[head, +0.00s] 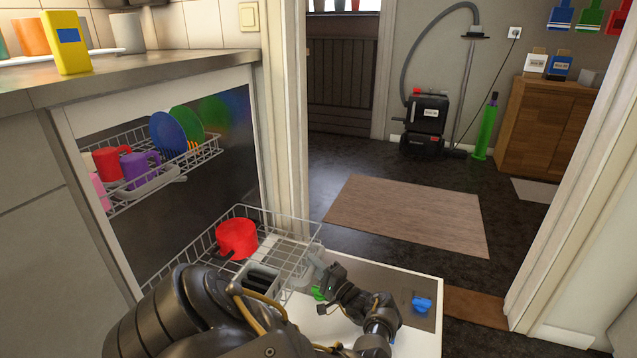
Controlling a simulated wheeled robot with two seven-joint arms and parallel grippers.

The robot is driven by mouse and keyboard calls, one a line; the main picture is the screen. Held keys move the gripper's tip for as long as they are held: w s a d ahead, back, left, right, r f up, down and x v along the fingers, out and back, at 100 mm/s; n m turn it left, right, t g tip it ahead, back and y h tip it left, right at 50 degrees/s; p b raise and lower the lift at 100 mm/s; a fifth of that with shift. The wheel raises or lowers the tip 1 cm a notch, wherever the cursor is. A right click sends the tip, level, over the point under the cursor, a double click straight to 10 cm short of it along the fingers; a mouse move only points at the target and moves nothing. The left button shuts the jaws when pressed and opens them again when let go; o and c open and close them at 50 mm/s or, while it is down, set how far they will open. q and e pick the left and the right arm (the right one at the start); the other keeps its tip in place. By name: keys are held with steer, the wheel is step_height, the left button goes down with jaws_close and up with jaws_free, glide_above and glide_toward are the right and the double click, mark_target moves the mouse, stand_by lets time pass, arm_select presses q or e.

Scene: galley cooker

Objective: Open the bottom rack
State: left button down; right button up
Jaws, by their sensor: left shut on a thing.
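The bottom rack (205,243) is a wire basket that sits well forward of the dishwasher, above the lowered white door (425,335). A red pot or mug (236,238) and a grey cutlery holder are in it. My left gripper (318,268) is at the rack's front right end and is shut on its wire edge; the exact contact is small and partly hidden. My left arm covers the rack's near left part.
The upper rack (205,152) holds plates and mugs, above the bottom rack. A blue object (421,304) and a green one (319,293) lie on the door. A door frame (575,185) stands right. Floor with a rug (408,214) lies beyond.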

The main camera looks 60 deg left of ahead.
arm_select(q)
steer(key=shift+w+d, duration=0.1)
steer(key=shift+w, duration=0.05)
steer(key=c, duration=1.3)
jaws_free()
